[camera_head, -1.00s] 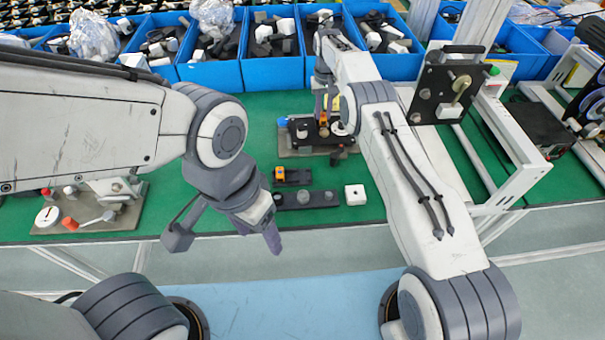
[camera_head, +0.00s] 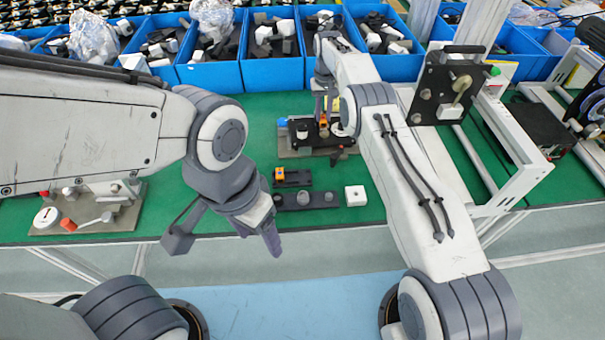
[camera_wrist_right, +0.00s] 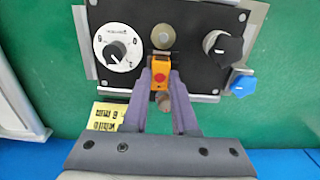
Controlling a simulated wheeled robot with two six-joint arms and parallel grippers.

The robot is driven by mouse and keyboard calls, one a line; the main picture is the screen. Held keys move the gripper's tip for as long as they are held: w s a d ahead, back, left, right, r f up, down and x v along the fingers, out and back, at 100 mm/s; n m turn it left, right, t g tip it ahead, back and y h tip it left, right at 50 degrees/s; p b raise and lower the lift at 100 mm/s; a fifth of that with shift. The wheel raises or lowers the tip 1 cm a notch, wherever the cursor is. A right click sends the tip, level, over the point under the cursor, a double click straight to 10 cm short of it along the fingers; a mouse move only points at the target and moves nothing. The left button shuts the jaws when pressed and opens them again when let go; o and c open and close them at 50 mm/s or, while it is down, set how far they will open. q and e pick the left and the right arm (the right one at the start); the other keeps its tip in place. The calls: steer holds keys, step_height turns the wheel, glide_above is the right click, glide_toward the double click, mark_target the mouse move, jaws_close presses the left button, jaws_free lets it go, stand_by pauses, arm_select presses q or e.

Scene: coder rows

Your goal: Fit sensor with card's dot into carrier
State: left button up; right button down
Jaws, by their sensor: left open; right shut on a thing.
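My right gripper (camera_wrist_right: 161,82) is shut on an orange sensor (camera_wrist_right: 160,77) with a red dot on its face. It holds the sensor at the lower middle edge of a black panel (camera_wrist_right: 183,22), just below a round grey part; whether the sensor is seated there is unclear. In the head view, the right gripper (camera_head: 325,112) is over this black fixture (camera_head: 301,127), partly hidden by its arm. A second orange-yellow sensor (camera_head: 279,174) sits at the left end of a small dark holder (camera_head: 298,179). My left gripper (camera_head: 271,240) is open and empty in front of the table edge. I cannot make out the card's dot.
A dark strip with grey cylinders (camera_head: 304,200) and a white block (camera_head: 355,195) lie near the front edge. A lever fixture (camera_head: 85,212) stands at the left, a white frame (camera_head: 500,130) at the right. Blue bins (camera_head: 212,75) line the back.

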mark_target(323, 118)
steer(key=shift+f, duration=0.15)
steer(key=c, duration=0.6)
jaws_free()
step_height(323, 118, up, 5)
steer(key=shift+r, duration=0.1)
steer(key=shift+r+p, duration=2.45)
steer(key=shift+r, duration=0.25)
